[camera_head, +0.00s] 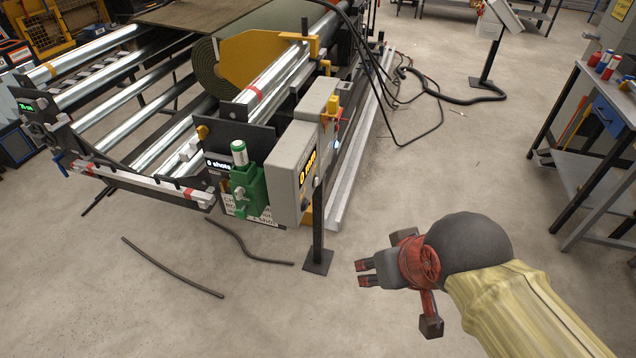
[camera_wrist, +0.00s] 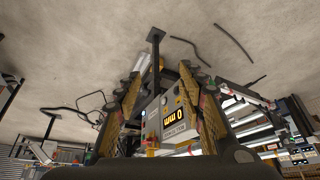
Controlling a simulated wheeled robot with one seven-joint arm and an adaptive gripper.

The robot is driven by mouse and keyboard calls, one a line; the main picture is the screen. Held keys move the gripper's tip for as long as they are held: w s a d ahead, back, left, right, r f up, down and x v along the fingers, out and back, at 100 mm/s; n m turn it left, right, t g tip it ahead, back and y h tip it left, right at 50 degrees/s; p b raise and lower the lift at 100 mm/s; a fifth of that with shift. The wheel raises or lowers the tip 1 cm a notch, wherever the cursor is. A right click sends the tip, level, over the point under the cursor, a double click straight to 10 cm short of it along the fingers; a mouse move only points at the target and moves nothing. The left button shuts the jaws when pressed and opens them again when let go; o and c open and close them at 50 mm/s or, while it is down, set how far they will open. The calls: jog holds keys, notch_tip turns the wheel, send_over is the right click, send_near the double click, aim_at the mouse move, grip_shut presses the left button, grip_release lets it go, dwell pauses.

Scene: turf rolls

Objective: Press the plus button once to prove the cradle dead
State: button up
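The grey control box (camera_head: 292,168) stands at the near end of the roller cradle (camera_head: 150,95), with a lit "0 mm" display (camera_head: 308,168) on its right-hand face. In the wrist view the box (camera_wrist: 160,132) and its display (camera_wrist: 173,113) appear upside down between my fingers. Small controls are on that face, but I cannot tell which is the plus button. My gripper (camera_head: 362,273) is to the right of and nearer than the box, apart from it. Its two fingers are spread, with nothing between them; they also show in the wrist view (camera_wrist: 160,78).
A dark post on a foot plate (camera_head: 318,262) stands just in front of the box. A green unit (camera_head: 247,190) is left of it, beside a "0 shots" display (camera_head: 218,164). Dark strips (camera_head: 172,268) lie on the floor. A workbench (camera_head: 590,150) stands right; the floor between is clear.

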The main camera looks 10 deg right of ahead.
grip_shut()
dwell(1.6)
